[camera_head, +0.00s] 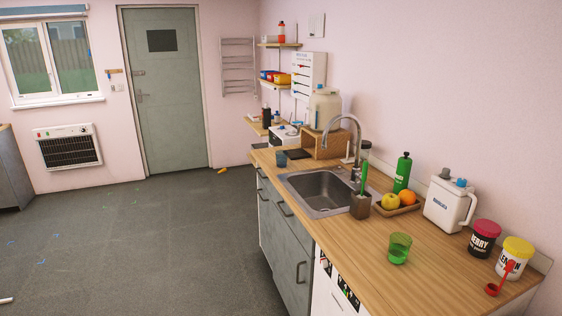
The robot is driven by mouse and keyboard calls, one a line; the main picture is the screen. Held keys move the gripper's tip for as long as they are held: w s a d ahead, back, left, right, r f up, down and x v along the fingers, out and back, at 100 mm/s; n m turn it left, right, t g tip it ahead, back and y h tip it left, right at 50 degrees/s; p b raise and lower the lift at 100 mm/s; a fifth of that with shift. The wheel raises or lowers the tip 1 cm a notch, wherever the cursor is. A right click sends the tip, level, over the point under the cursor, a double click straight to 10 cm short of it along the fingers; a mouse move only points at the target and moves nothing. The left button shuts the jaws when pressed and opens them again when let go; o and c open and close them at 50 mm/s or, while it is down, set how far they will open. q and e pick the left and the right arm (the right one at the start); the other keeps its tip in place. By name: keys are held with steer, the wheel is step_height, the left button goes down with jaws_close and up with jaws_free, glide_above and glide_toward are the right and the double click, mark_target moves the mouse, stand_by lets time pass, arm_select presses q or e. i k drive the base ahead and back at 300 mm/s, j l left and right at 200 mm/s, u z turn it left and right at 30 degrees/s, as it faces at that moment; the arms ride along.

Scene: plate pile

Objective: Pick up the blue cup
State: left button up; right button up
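A small dark blue cup (281,159) stands upright on the wooden counter (441,262), near its far left end, just beyond the sink. It looks small from here, and its inside cannot be made out. Neither of my grippers is in view.
The sink (325,190) with its tall tap lies on the near side of the cup. A dark flat object (301,157) lies close to its right. A green cup (399,248), a fruit tray (396,209), a white jug (449,204) and tubs stand nearer. The floor (130,240) left of the counter is mostly clear.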

mark_target(282, 156)
steer(key=i+j+u, duration=0.3)
steer(key=i, duration=0.15)
steer(key=i+j+u, duration=0.1)
steer(key=i+u, duration=0.15)
steer(key=i, duration=0.25)
steer(key=i+u, duration=0.3)
steer(key=i, duration=0.15)
steer(key=i+j+z, duration=0.15)
steer(key=i, duration=0.35)
steer(key=i+z, duration=0.2)
steer(key=i, duration=0.25)
steer(key=i+j+z, duration=0.15)
steer(key=i+j, duration=0.15)
steer(key=i, duration=0.15)
steer(key=i+j+z, duration=0.2)
steer(key=i, duration=0.25)
